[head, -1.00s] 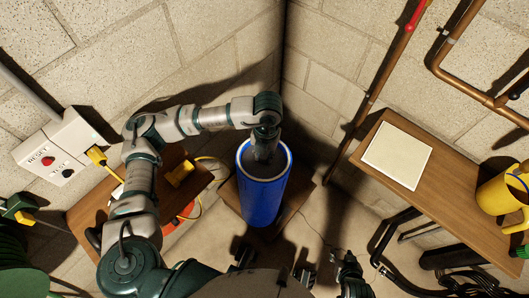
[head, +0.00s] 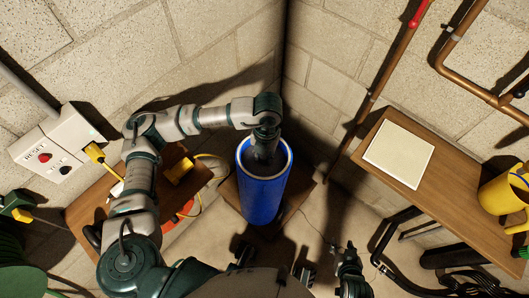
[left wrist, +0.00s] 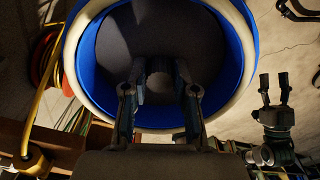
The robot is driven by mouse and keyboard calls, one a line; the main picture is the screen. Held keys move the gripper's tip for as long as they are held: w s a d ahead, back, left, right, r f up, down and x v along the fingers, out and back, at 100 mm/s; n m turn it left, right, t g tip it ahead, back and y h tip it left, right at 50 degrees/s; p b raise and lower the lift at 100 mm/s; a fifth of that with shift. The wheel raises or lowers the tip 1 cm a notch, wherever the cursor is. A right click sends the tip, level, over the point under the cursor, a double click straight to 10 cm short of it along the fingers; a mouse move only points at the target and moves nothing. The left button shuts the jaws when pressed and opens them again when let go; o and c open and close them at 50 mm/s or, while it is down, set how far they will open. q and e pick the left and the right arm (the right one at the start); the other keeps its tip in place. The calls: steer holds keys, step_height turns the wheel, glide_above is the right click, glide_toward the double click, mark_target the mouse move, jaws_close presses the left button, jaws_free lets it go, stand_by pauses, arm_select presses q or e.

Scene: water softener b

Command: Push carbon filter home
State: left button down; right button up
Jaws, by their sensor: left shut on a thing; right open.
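A dark grey round piece, apparently the carbon filter (left wrist: 205,35), fills the inside of the blue cylinder's rim (left wrist: 245,45) in the left wrist view. My left gripper (head: 264,158) reaches down into the cylinder's mouth. In the left wrist view its fingers (left wrist: 159,78) are shut on a small part at the middle of the filter. How deep the filter sits is hidden. My right gripper (head: 345,254) is open and empty, low and right of the cylinder; it also shows in the left wrist view (left wrist: 273,90).
A wooden bench (head: 462,205) with a pale square board (head: 398,154) and a yellow pitcher (head: 500,195) stands at the right. At the left is a wooden table (head: 88,209) below a white wall box (head: 55,150). Yellow cable and copper pipes run near the walls.

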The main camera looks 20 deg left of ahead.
stand_by(0.4)
arm_select(q)
steer(key=c, duration=0.8)
jaws_free()
steer(key=r, duration=0.8)
steer(key=w+r, duration=0.1)
steer(key=r, duration=0.2)
steer(key=shift+r, duration=0.4)
steer(key=shift+d, duration=0.1)
